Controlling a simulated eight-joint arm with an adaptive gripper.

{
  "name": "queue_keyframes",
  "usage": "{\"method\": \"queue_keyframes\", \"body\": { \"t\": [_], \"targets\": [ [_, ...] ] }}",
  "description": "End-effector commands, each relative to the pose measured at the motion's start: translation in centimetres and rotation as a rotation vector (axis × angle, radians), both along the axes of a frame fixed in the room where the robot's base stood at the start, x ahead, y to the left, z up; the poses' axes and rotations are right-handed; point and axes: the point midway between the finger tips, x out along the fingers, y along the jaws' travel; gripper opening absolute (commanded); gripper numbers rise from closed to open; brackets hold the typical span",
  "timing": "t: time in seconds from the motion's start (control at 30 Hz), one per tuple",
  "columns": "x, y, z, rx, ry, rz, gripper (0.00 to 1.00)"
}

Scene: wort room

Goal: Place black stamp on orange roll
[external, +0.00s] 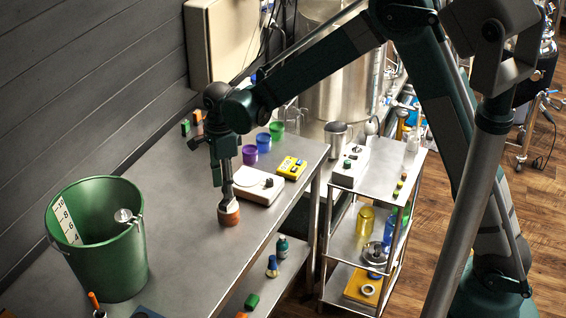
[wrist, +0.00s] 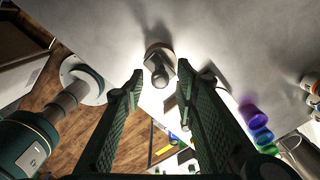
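The orange roll (external: 229,214) stands on the metal table below my gripper (external: 226,188). In the wrist view the roll (wrist: 151,47) shows only as a pale, orange-edged rim. The dark stamp (wrist: 159,74), with a rounded handle, appears on top of the roll, overlapping it. My gripper (wrist: 160,71) is open, with a finger on each side of the stamp handle and visible gaps on both sides. In the external view the stamp is hard to separate from the dark fingers. Whether its base sits fully on the roll is partly hidden.
A large green bucket (external: 104,240) stands left on the table. A white scale (external: 256,187), a yellow meter (external: 291,167) and purple (external: 249,154), blue and green cups are behind right. A shelved cart (external: 374,185) stands at right.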

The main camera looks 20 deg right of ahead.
Motion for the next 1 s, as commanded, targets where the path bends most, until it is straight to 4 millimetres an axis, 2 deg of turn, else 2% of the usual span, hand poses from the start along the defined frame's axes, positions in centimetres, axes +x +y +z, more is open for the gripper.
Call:
{"method": "queue_keyframes", "body": {
  "t": [0.6, 0.8, 1.0],
  "targets": [
    [0.0, 0.0, 8.9, 0.000, 0.000, 0.000, 0.30],
    [0.0, 0.0, 10.4, 0.000, 0.000, 0.000, 0.30],
    [0.0, 0.0, 10.8, 0.000, 0.000, 0.000, 0.30]
  ]
}}
